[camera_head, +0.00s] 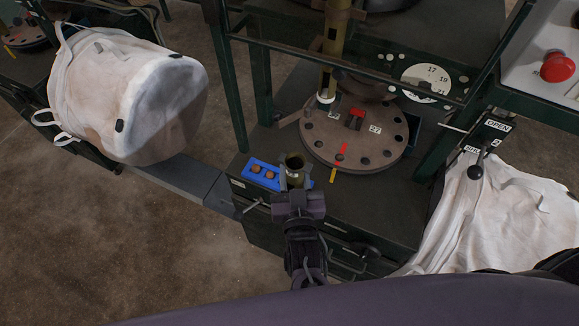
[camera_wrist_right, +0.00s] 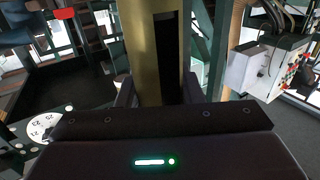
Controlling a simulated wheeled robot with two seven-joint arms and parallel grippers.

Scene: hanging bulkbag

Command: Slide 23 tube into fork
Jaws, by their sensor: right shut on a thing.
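My right gripper (camera_head: 297,190) is shut on an upright brass tube (camera_head: 293,168), whose open round top faces the head camera. In the right wrist view the tube (camera_wrist_right: 147,55) stands between the fingers, with a long dark slot in its side. No number can be read on it. The held tube is near the front edge of the dark bench, left of and apart from the round brown plate (camera_head: 320,150). A small red bracket (camera_head: 355,117) stands on that plate beside a "27" label; I cannot tell whether it is the fork. My left gripper is not in view.
A blue tray (camera_head: 262,174) with two round brown pieces lies just left of the held tube. Green frame posts and a rail (camera_head: 345,68) enclose the bench. White bags flank it left (camera_head: 135,90) and right (camera_head: 500,215).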

